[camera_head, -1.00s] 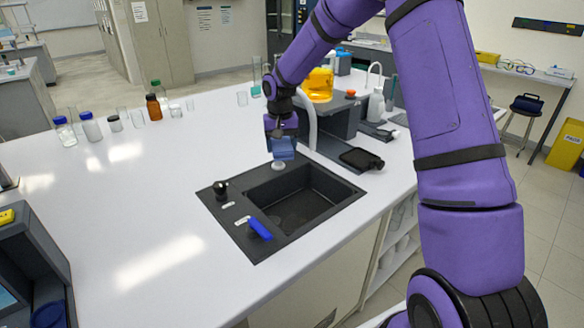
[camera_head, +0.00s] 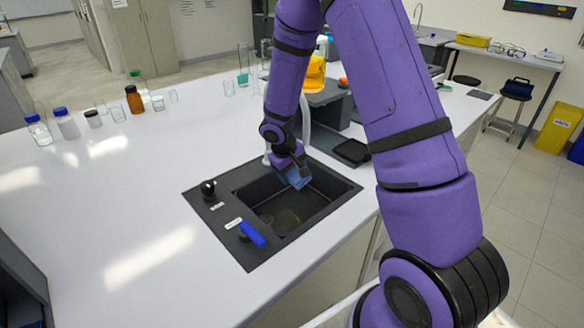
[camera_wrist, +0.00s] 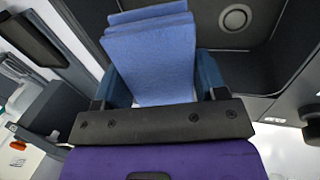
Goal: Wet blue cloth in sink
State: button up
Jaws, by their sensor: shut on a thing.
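The light blue cloth (camera_head: 298,178) is folded and held in my gripper (camera_head: 290,168), at the far end of the sink. The wrist view shows the cloth (camera_wrist: 150,60) between the two fingers of my gripper (camera_wrist: 155,80), which are shut on it. The black sink (camera_head: 330,208) is set in the white bench, and the cloth hangs over its basin. The sink's drain (camera_wrist: 235,18) shows in the wrist view. A blue lever (camera_head: 252,233) and a black knob (camera_head: 208,187) are on the sink's left rim. Water cannot be clearly made out.
A pale curved spout (camera_head: 305,120) rises behind the sink, partly hidden by my arm. A black tray (camera_head: 352,151) lies behind the sink at right. Several bottles, one of them brown (camera_head: 134,99), stand along the far left edge. The bench left of the sink is clear.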

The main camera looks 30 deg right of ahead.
aim_at(295, 168)
jog(key=shift+f, duration=8.4)
jog(key=shift+r, duration=8.25)
jog(key=shift+r, duration=2)
